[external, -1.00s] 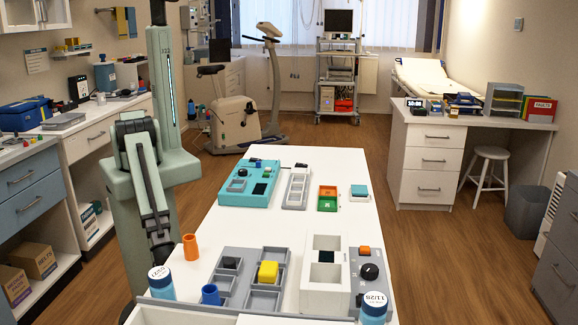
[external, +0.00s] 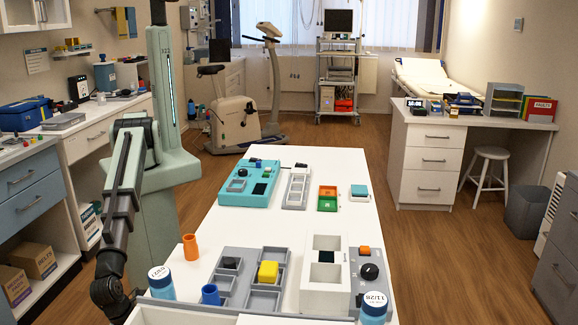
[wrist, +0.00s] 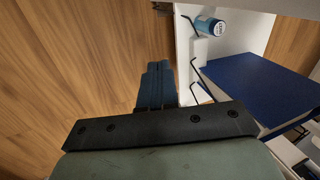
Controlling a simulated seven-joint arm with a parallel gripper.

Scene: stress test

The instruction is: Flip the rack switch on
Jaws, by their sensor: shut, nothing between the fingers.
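I cannot make out which item is the rack switch. A grey panel (external: 378,291) with a black knob (external: 369,271) and an orange button (external: 364,250) lies at the near right of the table. A teal box (external: 232,199) with small controls on top sits at the table's far left. My gripper (external: 112,294) hangs low beside the table's near left corner, away from both. In the wrist view my gripper (wrist: 158,70) has its dark fingers together with nothing between them, over the wooden floor.
In the wrist view, a large blue flat surface (wrist: 250,85) and black hooks (wrist: 192,75) are close on the right.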

